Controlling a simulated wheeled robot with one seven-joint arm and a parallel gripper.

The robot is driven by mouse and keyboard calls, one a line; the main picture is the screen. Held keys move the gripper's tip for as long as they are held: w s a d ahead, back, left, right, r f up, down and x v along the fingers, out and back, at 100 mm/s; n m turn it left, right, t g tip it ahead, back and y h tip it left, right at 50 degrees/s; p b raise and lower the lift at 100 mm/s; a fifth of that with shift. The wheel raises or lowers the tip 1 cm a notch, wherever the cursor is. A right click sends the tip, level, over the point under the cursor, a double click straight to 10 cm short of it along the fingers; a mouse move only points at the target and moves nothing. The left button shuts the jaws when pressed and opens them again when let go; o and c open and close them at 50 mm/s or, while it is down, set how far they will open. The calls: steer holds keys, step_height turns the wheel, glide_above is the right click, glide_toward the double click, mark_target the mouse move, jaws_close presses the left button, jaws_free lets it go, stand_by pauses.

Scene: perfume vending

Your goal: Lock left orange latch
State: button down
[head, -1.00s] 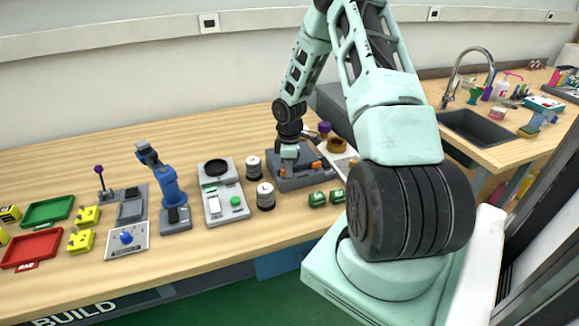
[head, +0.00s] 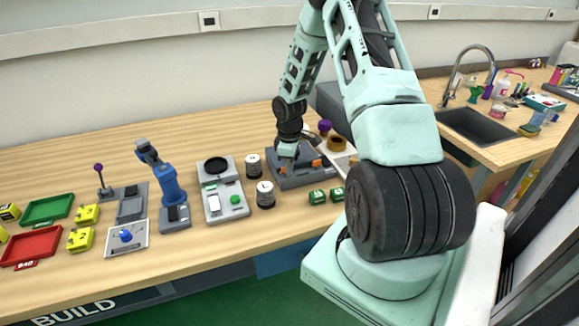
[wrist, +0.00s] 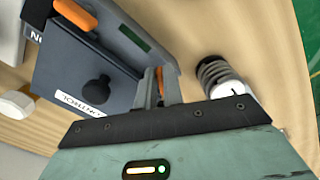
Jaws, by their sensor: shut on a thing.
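The grey fixture (head: 308,181) with orange latches sits on the wooden bench below my arm. My gripper (head: 286,160) is down at its left side. In the wrist view my gripper (wrist: 162,92) is shut on the left orange latch (wrist: 159,76), and only a thin strip of orange shows between the fingers. The right orange latch (head: 317,163) is clear of my gripper and also shows at the top left of the wrist view (wrist: 75,14). A dark block with a black knob and a partly readable white label lies in the fixture. The fingers hide most of the held latch.
Green blocks (head: 317,197) lie in front. A grey scale-like station (head: 222,190) stands further left.

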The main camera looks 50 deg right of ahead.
mark_target(287, 178)
steer(key=m, duration=0.2)
steer(key=m+b, duration=0.1)
steer(key=m, duration=0.2)
steer(key=shift+a+m, duration=0.25)
steer(key=shift+m, duration=0.05)
steer(key=m, duration=0.2)
steer(key=m+b, duration=0.1)
steer(key=m, duration=0.2)
steer(key=shift+a+m, duration=0.3)
steer(key=c, duration=1.8)
jaws_free()
step_height(287, 178, up, 18)
steer(key=b, duration=0.3)
steer(key=shift+f, duration=0.25)
